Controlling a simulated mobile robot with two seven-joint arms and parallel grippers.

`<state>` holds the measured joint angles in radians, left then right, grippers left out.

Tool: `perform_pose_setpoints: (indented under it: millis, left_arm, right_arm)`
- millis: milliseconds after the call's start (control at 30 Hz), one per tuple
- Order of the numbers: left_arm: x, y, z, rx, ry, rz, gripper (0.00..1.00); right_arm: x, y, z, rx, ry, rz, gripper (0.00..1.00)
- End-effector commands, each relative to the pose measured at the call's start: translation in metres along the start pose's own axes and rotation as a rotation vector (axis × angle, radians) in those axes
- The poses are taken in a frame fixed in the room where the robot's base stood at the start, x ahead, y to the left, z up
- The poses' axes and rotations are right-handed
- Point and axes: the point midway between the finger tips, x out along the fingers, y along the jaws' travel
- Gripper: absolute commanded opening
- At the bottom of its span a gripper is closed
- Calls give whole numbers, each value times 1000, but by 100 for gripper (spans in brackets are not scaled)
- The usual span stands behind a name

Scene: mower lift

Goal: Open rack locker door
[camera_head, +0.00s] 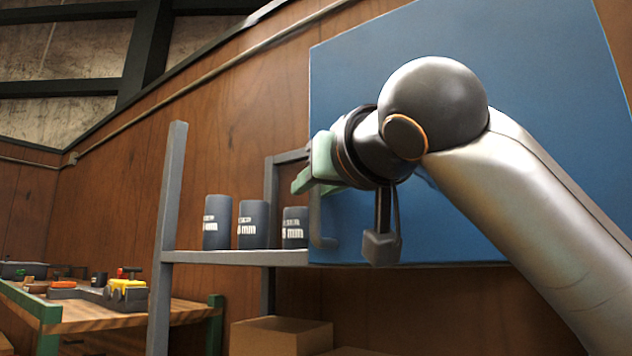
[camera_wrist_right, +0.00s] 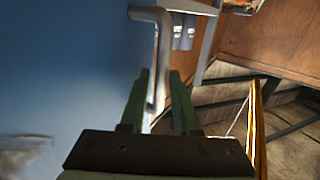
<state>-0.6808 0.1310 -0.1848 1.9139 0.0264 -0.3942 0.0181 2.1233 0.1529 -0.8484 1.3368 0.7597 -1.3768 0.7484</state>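The blue locker door (camera_head: 400,225) stands on the grey rack and looks closed in the head view; it also fills the left of the right wrist view (camera_wrist_right: 70,70). Its grey bent-bar handle (camera_head: 317,225) is at the door's left edge. My right gripper (camera_head: 308,178), with green fingers, is at the handle and hides its upper part. In the right wrist view the handle (camera_wrist_right: 162,45) runs down between the two fingers. My left gripper is out of view.
The rack shelf (camera_head: 235,258) left of the locker holds dark labelled canisters (camera_head: 252,224). A cardboard box (camera_head: 280,336) is below. A wooden workbench (camera_head: 110,312) with tools stands at the far left. A wooden wall is behind.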

Motion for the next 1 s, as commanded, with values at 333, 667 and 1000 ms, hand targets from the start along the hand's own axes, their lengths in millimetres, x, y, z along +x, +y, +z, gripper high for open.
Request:
perform_pose_setpoints:
  millis: [333, 667, 1000]
  left_arm:
    - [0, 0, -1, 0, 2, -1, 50]
    - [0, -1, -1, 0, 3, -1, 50]
    - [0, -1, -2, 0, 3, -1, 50]
  right_arm:
    - [0, 0, 0, 0, 0, 0, 0]
    - [-1, 0, 0, 0, 0, 0, 0]
    - [-1, 0, 0, 0, 0, 0, 0]
